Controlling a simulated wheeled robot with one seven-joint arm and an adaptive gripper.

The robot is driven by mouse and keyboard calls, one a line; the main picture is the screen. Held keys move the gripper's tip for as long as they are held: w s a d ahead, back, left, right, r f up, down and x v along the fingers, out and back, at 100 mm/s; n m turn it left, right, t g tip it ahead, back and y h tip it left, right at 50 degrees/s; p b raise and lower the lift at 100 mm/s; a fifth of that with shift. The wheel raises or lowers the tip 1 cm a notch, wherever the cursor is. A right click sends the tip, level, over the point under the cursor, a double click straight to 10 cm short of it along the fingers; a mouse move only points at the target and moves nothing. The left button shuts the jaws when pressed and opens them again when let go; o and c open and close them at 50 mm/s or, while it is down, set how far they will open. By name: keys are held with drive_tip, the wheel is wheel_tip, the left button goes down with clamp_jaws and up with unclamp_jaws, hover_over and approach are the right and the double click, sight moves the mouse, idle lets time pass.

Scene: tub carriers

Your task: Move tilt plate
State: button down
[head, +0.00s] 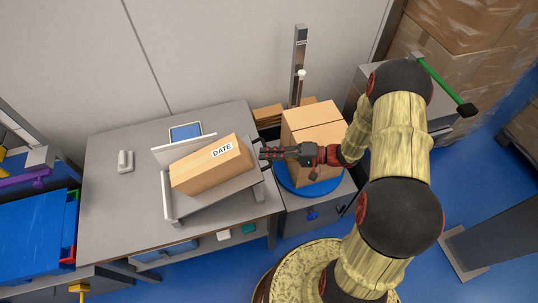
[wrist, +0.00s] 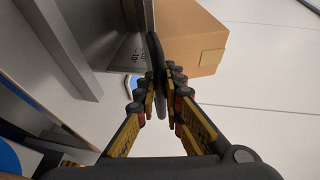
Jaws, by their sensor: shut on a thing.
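The tilt plate (head: 192,208) is a grey plate with raised edges on the grey table. A cardboard box labelled DATE (head: 205,172) lies on it, set at an angle. My gripper (head: 264,153) comes in from the right at the plate's right side. In the wrist view my gripper (wrist: 158,95) is shut on a dark, rounded handle (wrist: 154,50) beside the grey plate (wrist: 124,52). The box (wrist: 196,42) shows behind the handle. How the handle joins the plate is hard to see.
Right of the table (head: 112,215), a large carton (head: 313,125) stands on a blue round disc (head: 306,190), close to my arm. A small white object (head: 125,161) and a blue-screened device (head: 185,132) are on the table. The table's left front is clear.

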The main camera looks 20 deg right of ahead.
drive_tip(key=shift+r, duration=0.1)
drive_tip(key=c, duration=2)
unclamp_jaws()
drive_tip(key=shift+o, duration=0.6)
drive_tip(key=v, duration=1.2)
